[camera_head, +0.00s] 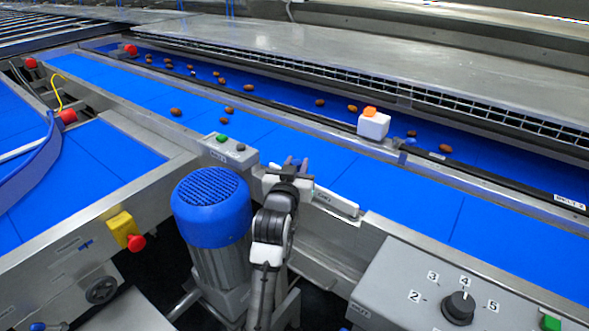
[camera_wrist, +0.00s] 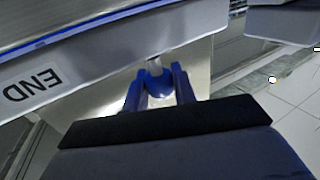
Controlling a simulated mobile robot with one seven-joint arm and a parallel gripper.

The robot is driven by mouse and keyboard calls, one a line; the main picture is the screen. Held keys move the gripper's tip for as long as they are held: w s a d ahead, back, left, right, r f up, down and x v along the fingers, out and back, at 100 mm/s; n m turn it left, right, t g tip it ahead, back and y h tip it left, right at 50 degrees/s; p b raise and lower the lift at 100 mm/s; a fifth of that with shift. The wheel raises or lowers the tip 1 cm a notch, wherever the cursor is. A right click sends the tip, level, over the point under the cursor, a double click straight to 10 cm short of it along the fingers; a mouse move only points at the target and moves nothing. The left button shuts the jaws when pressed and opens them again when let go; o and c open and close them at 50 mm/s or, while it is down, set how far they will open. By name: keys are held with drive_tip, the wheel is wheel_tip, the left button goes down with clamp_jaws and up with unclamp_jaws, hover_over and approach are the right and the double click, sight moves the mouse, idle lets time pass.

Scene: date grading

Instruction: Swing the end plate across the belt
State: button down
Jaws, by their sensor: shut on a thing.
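The end plate (camera_head: 336,203) is a pale bar along the near edge of the blue belt (camera_head: 405,203) in the head view. In the wrist view the plate (camera_wrist: 100,62) carries the word END upside down at left. My gripper (camera_head: 296,163) is at the plate's left end, beside the belt's near edge. In the wrist view its two blue fingers are shut on a round blue knob (camera_wrist: 158,84) on a short metal stem. The knob is hidden in the head view, and its join to the plate is not clear.
Several brown dates (camera_head: 176,112) lie on the belts. A white block with an orange top (camera_head: 373,125) stands on the divider. A blue motor (camera_head: 210,205) is left of my arm. A dial panel (camera_head: 420,290) is at front right.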

drive_tip(key=w+d+m+h+b, duration=0.1)
drive_tip(key=w+d+m+g+h+b, duration=0.1)
drive_tip(key=h+b, duration=0.1)
drive_tip(key=w+d+m+h+b, duration=0.1)
drive_tip(key=b, duration=0.1)
drive_tip(key=shift+w+d+f+g+h, duration=0.2)
drive_tip(key=shift+d+f+g+h, duration=0.05)
drive_tip(key=shift+f+g+h, duration=0.15)
drive_tip(key=shift+w+d+r+m+g+h+b, duration=0.25)
drive_tip(key=shift+d+r+m+g+h+b, duration=0.15)
drive_tip(key=shift+d+m+h+b, duration=0.15)
drive_tip(key=c, duration=1.2)
unclamp_jaws()
drive_tip(key=shift+o, duration=0.2)
drive_tip(key=shift+a, duration=0.1)
drive_tip(key=shift+s, duration=0.1)
drive_tip(key=b+v, duration=0.3)
drive_tip(key=v, duration=1)
drive_tip(key=shift+s+a, duration=0.15)
drive_tip(key=shift+s, duration=0.15)
